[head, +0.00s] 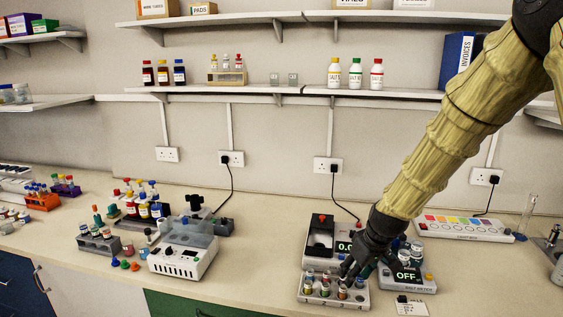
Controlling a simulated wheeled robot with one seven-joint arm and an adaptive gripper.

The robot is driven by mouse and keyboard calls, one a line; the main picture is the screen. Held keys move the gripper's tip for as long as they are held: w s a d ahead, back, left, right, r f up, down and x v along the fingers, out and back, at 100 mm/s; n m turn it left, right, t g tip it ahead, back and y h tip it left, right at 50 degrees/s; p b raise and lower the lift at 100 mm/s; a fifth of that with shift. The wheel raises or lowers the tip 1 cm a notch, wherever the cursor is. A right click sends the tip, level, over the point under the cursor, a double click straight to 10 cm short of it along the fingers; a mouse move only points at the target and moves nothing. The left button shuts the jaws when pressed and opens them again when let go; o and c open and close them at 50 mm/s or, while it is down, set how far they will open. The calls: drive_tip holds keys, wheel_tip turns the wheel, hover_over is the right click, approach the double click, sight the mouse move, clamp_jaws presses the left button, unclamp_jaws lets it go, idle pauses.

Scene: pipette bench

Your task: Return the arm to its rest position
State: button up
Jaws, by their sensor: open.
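My gripper (362,268) is at the front right of the bench, at the end of my tan-sleeved arm. Its dark fingers point down, just above or at the back of a grey rack (333,302) with several vials (325,287). The fingers look spread. The view is too small to tell whether they touch a vial. My arm reaches in from the upper right and hides part of the devices behind the gripper.
A scale (319,235) stands behind the rack. A meter reading OFF (412,280) is right of the gripper. A light box (462,229) lies further right. A white device (183,256) and vial racks (98,242) stand left. Bare bench (258,270) lies between. Shelves (240,90) hang above.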

drive_tip(key=s+d+f+m+g+b, duration=0.1)
drive_tip(key=s+f, duration=0.4)
drive_tip(key=f, duration=0.3)
drive_tip(key=s+d+f+m+h, duration=0.1)
drive_tip(key=s+f, duration=0.5)
drive_tip(key=f, duration=0.3)
drive_tip(key=s+f+m+g+b, duration=0.1)
drive_tip(key=s+f, duration=0.4)
drive_tip(key=f, duration=0.3)
drive_tip(key=s+f+m, duration=0.1)
drive_tip(key=s+f, duration=0.4)
drive_tip(key=s, duration=0.3)
drive_tip(key=s+f+m+b, duration=0.1)
drive_tip(key=s+f, duration=0.3)
drive_tip(key=s, duration=0.5)
drive_tip(key=s+f+m+g, duration=0.1)
drive_tip(key=s+f, duration=0.4)
drive_tip(key=s, duration=0.4)
drive_tip(key=shift+d+f+h+b, duration=0.25)
drive_tip(key=shift+f+h+b, duration=0.05)
drive_tip(key=shift+h+b, duration=0.1)
